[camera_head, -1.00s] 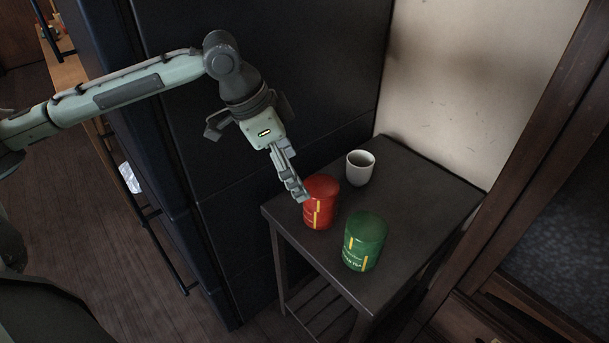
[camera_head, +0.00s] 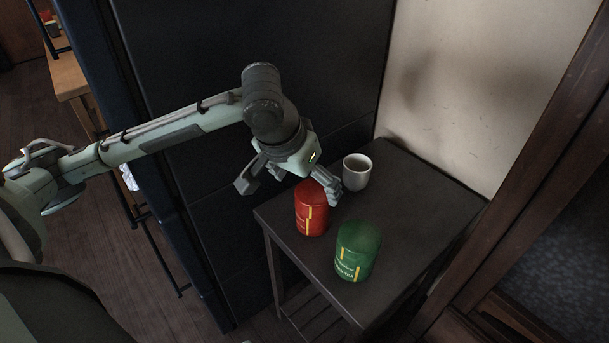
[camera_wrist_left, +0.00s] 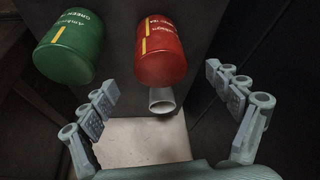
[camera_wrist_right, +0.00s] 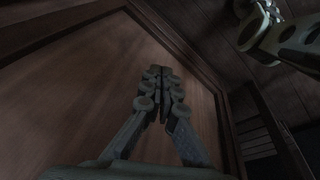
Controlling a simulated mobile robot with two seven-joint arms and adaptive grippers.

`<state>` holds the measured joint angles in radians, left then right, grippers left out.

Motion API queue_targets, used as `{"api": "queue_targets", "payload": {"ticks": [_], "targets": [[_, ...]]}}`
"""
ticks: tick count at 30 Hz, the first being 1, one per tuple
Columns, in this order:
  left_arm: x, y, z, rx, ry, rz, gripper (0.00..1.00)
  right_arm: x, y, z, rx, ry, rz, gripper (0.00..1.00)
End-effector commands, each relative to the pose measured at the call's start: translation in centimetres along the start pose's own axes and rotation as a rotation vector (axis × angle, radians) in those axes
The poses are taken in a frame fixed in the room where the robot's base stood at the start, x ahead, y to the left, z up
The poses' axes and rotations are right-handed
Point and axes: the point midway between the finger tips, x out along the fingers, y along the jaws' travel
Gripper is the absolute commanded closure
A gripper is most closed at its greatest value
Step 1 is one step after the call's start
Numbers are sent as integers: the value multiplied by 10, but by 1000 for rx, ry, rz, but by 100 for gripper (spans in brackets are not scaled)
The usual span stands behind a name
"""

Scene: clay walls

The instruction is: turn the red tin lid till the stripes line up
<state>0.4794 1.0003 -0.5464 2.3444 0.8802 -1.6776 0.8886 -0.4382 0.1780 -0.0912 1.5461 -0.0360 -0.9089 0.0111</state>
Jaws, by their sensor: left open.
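The red tin (camera_head: 311,223) stands upright on the small dark table. Its lid's yellow stripe and its body's yellow stripe look slightly offset sideways. My left gripper (camera_head: 287,187) is open just above and behind the tin, with one finger past the lid's right side. In the left wrist view the red tin (camera_wrist_left: 161,50) lies ahead between the spread fingers (camera_wrist_left: 160,92), with no contact visible. My right gripper (camera_wrist_right: 162,75) shows only in its wrist view, fingers together and empty.
A green tin (camera_head: 358,250) with clearly offset yellow stripes stands close to the right of the red one. A white cup (camera_head: 357,171) stands behind. The table (camera_head: 425,205) is bare on its right. A dark cabinet (camera_head: 240,60) and pale wall (camera_head: 450,90) bound it.

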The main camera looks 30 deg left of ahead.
Motion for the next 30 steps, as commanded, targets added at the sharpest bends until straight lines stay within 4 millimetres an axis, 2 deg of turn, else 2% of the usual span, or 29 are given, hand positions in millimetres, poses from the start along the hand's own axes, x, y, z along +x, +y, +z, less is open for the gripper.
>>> {"api": "queue_targets", "payload": {"ticks": [3,9,13,21,30], "targets": [[20,0,1,0,-5,1,10,0,0,0,1,0,0,100],[44,0,0,1,-2,1,10,0,0,1,0,-1,0,100],[51,0,1,3,-3,1,10,1,0,1,-1,-1,0,100],[52,0,0,3,-2,1,10,1,0,1,-1,0,0,100],[51,0,0,3,-1,1,48,1,0,1,-1,0,0,100]]}}
